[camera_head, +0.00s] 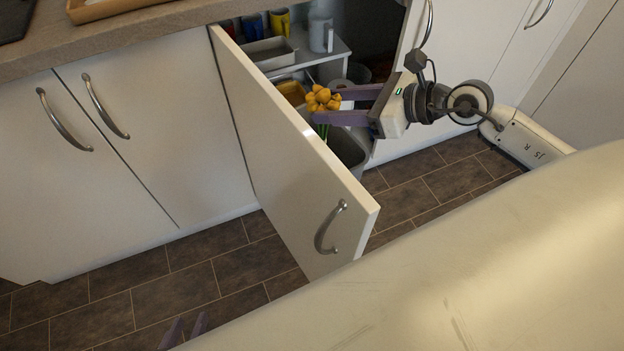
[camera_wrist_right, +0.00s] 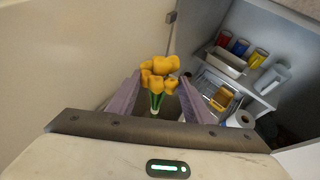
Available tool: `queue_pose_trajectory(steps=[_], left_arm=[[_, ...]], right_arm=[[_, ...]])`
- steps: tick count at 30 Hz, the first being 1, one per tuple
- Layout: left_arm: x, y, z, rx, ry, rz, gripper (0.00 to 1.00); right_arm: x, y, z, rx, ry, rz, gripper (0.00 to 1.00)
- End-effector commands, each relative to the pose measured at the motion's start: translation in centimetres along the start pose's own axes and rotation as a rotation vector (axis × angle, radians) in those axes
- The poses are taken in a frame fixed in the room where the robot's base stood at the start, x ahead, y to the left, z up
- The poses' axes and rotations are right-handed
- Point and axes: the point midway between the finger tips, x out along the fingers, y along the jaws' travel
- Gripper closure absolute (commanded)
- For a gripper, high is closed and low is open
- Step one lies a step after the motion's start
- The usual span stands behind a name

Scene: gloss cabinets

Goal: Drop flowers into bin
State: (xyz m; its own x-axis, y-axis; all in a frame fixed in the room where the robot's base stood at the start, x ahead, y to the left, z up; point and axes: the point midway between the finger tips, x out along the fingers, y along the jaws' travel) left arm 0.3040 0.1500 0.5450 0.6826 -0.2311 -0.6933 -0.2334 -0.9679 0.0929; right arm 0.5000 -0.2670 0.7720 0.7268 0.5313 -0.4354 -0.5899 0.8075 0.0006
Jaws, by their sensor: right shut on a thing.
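The yellow flowers (camera_head: 322,99) with green stems are held upright between the purple fingers of my right gripper (camera_head: 345,105). In the right wrist view the flowers (camera_wrist_right: 159,72) show between both fingers (camera_wrist_right: 160,100). A grey bin (camera_head: 352,152) stands low at the open cabinet, below the right gripper and partly hidden by the door. I cannot tell whether the flowers are directly over its opening. My left gripper (camera_head: 187,332) shows only its fingertips at the bottom edge, apart and empty, away from the flowers.
The open white cabinet door (camera_head: 285,150) juts out left of the right gripper. A shelf inside holds several cups, a grey tray (camera_head: 268,53) and a white jug (camera_head: 321,32). A paper roll (camera_wrist_right: 240,119) is below. The tiled floor (camera_head: 215,290) is clear.

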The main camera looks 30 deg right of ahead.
Motion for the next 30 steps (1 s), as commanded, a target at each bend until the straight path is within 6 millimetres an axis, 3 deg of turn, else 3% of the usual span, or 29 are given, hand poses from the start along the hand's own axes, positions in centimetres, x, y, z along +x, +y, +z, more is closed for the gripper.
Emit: queue_pose_trajectory(steps=[10,11,14,24,30], left_arm=[[0.2,-0.2,0.0,0.005,0.006,0.0,0.69],[0.2,-0.2,0.0,0.005,0.007,0.0,0.69],[0.1,-0.2,-0.1,0.006,0.009,-0.001,0.69],[0.2,-0.3,0.1,0.006,0.007,-0.001,0.69],[0.2,-0.3,0.3,0.006,0.0,-0.002,0.69]], right_arm=[[0.2,0.0,-0.5,-0.001,-0.001,0.0,0.77],[0.2,0.0,-0.5,-0.001,-0.001,0.0,0.49],[0.2,0.0,-0.5,-0.001,-0.001,0.0,0.32],[0.1,0.0,-0.6,-0.001,0.001,0.0,0.32],[-1.8,0.0,-0.7,-0.001,0.005,0.0,0.32]])
